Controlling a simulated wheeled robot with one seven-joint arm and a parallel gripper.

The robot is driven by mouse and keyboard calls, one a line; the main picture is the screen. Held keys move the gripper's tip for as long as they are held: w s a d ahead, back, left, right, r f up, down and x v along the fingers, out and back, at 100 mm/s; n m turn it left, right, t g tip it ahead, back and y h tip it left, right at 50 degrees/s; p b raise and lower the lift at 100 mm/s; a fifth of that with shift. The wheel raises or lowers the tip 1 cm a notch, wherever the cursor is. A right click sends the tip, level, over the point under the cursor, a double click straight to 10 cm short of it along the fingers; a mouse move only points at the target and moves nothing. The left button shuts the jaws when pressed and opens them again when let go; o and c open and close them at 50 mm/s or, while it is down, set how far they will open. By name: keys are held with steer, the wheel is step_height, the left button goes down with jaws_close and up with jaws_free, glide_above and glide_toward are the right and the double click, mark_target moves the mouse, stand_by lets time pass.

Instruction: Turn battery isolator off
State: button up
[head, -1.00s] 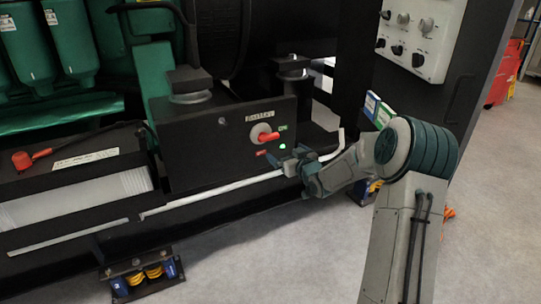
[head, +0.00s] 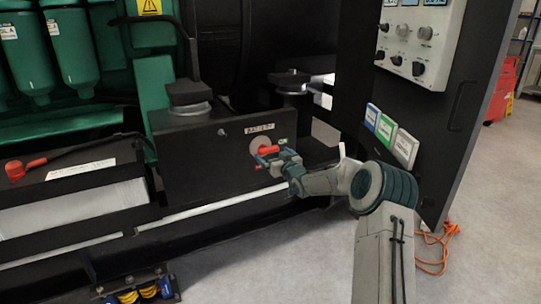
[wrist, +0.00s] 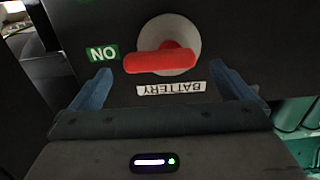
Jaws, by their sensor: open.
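The battery isolator is a red handle (head: 268,150) on a pale round plate (head: 257,145), on the front of a black box. In the wrist view the red handle (wrist: 161,61) lies nearly level, pointing toward the green ON label (wrist: 103,54). The white BATTERY label (wrist: 171,88) appears upside down there. My gripper (head: 273,162) is open in front of the isolator; in the wrist view its blue fingers (wrist: 165,83) stand wide apart, on either side of the handle. I see nothing between them in their grasp. In the head view the gripper partly covers the plate's lower right.
The black battery box (head: 196,150) carries the isolator. A tray with a red-capped terminal (head: 15,170) and cable is at left. A control panel (head: 420,40) with knobs is at upper right. Grey floor (head: 260,260) is open in front; an orange cable (head: 435,250) lies at right.

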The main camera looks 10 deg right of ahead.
mark_target(270, 151)
steer(key=shift+x, duration=1.6)
steer(key=c, duration=0.9)
